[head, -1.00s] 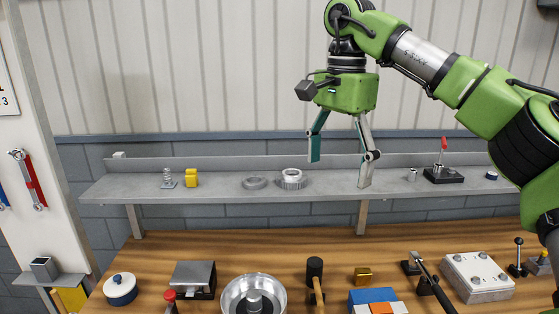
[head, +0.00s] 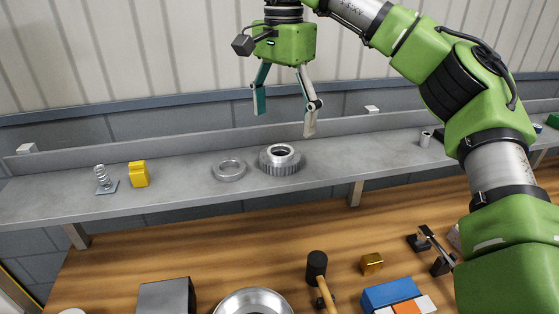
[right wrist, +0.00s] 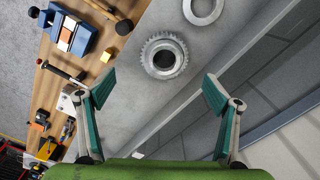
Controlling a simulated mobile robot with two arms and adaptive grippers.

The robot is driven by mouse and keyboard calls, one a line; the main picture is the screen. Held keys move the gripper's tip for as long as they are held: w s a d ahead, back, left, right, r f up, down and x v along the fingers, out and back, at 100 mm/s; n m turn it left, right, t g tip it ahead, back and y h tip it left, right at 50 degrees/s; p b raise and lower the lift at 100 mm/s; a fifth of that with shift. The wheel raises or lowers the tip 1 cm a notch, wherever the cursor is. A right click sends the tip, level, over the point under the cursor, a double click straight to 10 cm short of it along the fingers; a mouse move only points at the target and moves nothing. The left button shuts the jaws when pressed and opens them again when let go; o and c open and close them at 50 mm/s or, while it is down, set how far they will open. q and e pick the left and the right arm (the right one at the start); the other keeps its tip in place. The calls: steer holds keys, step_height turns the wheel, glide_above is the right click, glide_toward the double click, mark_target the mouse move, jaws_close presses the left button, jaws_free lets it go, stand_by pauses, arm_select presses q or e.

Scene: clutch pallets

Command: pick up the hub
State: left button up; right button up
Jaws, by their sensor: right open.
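The hub (head: 280,160) is a grey metal toothed ring with a raised collar. It sits on the grey shelf (head: 330,150), just right of a flat grey ring (head: 229,170). In the right wrist view the hub (right wrist: 164,56) lies ahead of the fingers, with the flat ring (right wrist: 203,8) beyond it. My right gripper (head: 284,124) is open and empty, above the hub and pointing down. Its fingers also show spread apart in the right wrist view (right wrist: 156,88). My left gripper is not in view.
A spring on a plate (head: 104,180) and a yellow block (head: 138,174) stand left on the shelf. A small metal cylinder (head: 425,138) stands right. The wooden bench below holds a mallet (head: 318,272), a brass block (head: 372,263), a metal bowl (head: 252,303) and a blue block (head: 392,293).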

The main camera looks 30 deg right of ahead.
mark_target(280, 150)
steer(key=f, duration=0.3)
steer(key=shift+w, duration=0.2)
steer(key=shift+w+f, duration=0.15)
steer(key=shift+f, duration=0.2)
steer(key=shift+f+p, duration=0.45)
steer(key=shift+f, duration=0.05)
step_height(280, 150, down, 4)
steer(key=shift+r+p, duration=0.25)
steer(key=shift+p, duration=0.35)
steer(key=shift+w+f, duration=0.15)
steer(key=shift+f, duration=0.2)
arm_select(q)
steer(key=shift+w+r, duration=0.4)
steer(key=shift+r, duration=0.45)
arm_select(e)
steer(key=shift+r, duration=0.1)
steer(key=c, duration=1.8)
steer(key=shift+o, duration=0.2)
steer(key=shift+r, duration=0.1)
